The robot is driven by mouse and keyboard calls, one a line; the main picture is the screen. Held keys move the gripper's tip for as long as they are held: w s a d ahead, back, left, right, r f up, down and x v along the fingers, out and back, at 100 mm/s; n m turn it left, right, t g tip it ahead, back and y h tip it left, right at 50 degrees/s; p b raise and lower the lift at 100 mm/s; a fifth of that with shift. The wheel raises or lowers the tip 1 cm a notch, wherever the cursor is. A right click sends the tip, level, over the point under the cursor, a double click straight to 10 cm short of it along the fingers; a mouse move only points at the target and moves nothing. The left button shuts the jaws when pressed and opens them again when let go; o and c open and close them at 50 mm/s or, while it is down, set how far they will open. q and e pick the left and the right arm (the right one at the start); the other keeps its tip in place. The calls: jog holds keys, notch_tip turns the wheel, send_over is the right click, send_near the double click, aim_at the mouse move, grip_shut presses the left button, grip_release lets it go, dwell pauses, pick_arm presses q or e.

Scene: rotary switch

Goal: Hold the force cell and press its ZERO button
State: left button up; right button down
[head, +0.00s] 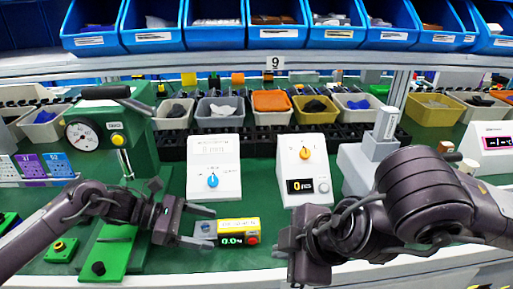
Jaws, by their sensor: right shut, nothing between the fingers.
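The force cell (239,225) is a small yellow box on the green bench, with a pale label on top, green digits reading about 0.0N and a grey block at its left end. A round red button (252,239) sits at its right front; its lettering is too small to read. My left gripper (208,227) is open at the cell's left end, one finger beyond and one nearer than the grey block, with no clear contact visible. My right gripper (284,246) is shut and empty, just right of the cell and apart from it.
Behind the cell stand two white panels, one with a blue knob (213,181) and one with an orange knob (305,153). A green press with a gauge (82,134) stands at left. Parts bins (272,101) line the back. The bench's pale front edge is close.

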pick_arm(q)
jog(key=v, duration=1.2)
